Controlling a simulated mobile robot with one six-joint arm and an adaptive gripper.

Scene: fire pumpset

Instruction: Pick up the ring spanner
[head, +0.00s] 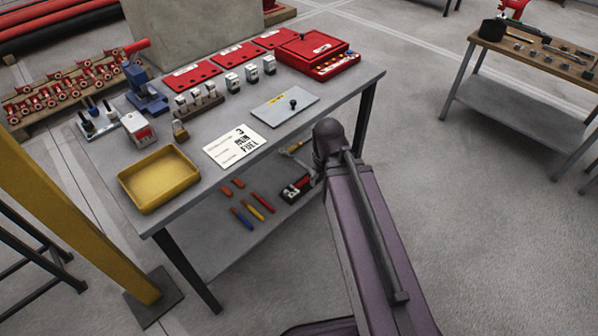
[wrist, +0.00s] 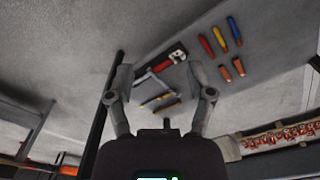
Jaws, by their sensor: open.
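My gripper (wrist: 157,70) is open in the wrist view, its two fingers spread above the lower shelf of the workbench. Small slim tools (wrist: 158,101) with yellowish parts lie on that shelf and show between the fingers. One of them may be the ring spanner, but they are too small and dark to tell. Nothing is visibly held. In the head view, a metal tool with a tan part (head: 294,148) lies on the shelf beside my arm; I cannot tell whether it is the spanner. My arm hides the gripper there.
The workbench top (head: 210,140) overhangs the shelf (head: 215,255). A red and black tool (head: 297,188) and several coloured-handled tools (head: 252,212) lie on the shelf. A yellow tray (head: 158,180) stands on top. A dark table leg (head: 186,270) and yellow post (head: 70,215) stand left.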

